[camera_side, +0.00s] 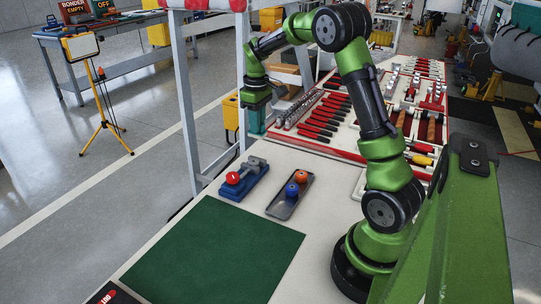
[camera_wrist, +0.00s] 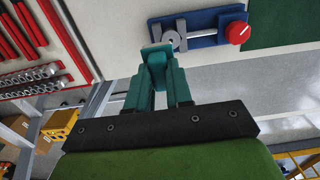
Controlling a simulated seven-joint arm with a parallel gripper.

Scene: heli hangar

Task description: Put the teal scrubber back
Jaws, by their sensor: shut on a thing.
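My gripper (camera_side: 257,122) is at the left edge of the workbench, beyond the blue fixture in the side view. In the wrist view my gripper (camera_wrist: 157,66) has its dark teal fingers close together, shut on a small, lighter teal piece, the teal scrubber (camera_wrist: 157,47), at their tips. Most of the scrubber is hidden by the fingers, and its shape is hard to tell. In the side view I cannot tell it apart from the fingers.
A blue fixture (camera_side: 244,178) with grey metal parts and a red knob stands on the bench (camera_side: 165,240). Beside it a grey tray (camera_side: 278,207) holds an orange-topped and a blue-topped piece. A green mat (camera_side: 215,250) lies bare in front. Tool racks (camera_side: 330,120) fill the far bench.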

